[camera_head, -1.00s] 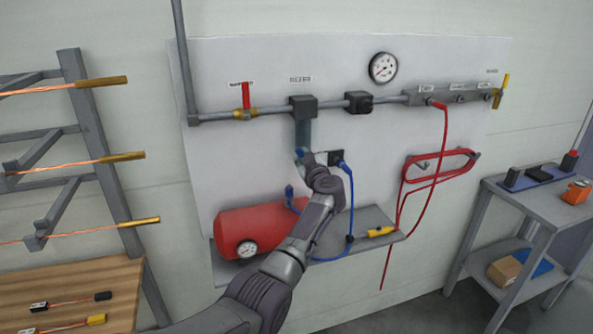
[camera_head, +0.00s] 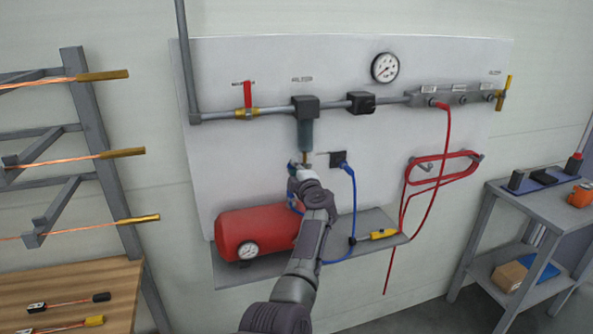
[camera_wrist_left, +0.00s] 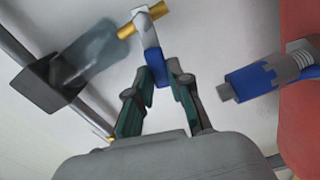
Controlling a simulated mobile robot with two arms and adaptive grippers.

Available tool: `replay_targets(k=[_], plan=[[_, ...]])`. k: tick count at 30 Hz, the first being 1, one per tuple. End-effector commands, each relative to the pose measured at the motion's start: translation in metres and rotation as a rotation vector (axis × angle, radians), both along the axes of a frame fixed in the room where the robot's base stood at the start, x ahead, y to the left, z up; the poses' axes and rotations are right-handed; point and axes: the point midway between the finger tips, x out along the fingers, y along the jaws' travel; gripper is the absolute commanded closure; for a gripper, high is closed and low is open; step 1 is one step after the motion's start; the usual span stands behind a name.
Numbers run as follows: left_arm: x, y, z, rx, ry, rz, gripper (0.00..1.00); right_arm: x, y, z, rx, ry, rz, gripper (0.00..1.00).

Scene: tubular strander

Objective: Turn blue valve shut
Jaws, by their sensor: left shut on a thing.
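The blue valve has a brass body (camera_wrist_left: 143,20), a grey lever and a blue grip (camera_wrist_left: 158,72) in the left wrist view. It sits just below the clear bowl of the filter (camera_head: 305,135); its brass stub (camera_head: 307,157) shows in the head view. My left gripper (camera_wrist_left: 161,78) is shut on the blue grip, a finger on each side. In the head view my left gripper (camera_head: 299,177) is below the bowl and hides most of the valve. The lever runs from the brass body toward my fingers. My right gripper is out of view.
A red tank (camera_head: 258,232) stands on a shelf close below; a blue coupling (camera_wrist_left: 262,79) is beside it. A blue hose (camera_head: 353,205) hangs at right. A red-handled valve (camera_head: 247,97) and a gauge (camera_head: 385,67) are higher on the panel.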

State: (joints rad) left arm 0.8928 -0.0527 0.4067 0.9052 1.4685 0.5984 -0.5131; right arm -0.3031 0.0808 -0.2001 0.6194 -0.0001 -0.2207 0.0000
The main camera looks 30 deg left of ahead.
Motion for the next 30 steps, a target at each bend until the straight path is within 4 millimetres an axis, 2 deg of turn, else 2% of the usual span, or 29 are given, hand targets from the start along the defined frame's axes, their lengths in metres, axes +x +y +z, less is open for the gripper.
replay_targets(k=[1, 10, 29, 30], plan=[[-0.001, 0.001, -0.006, -0.023, -0.025, 0.001, 1.00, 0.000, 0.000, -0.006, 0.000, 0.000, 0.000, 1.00], [-0.001, 0.001, -0.013, -0.120, -0.136, 0.002, 1.00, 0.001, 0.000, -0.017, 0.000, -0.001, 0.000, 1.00], [-0.001, 0.001, -0.014, -0.155, -0.175, 0.002, 1.00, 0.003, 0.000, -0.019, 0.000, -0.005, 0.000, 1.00], [-0.001, 0.001, -0.014, -0.155, -0.175, 0.002, 0.79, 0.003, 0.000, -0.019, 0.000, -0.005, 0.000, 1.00]])
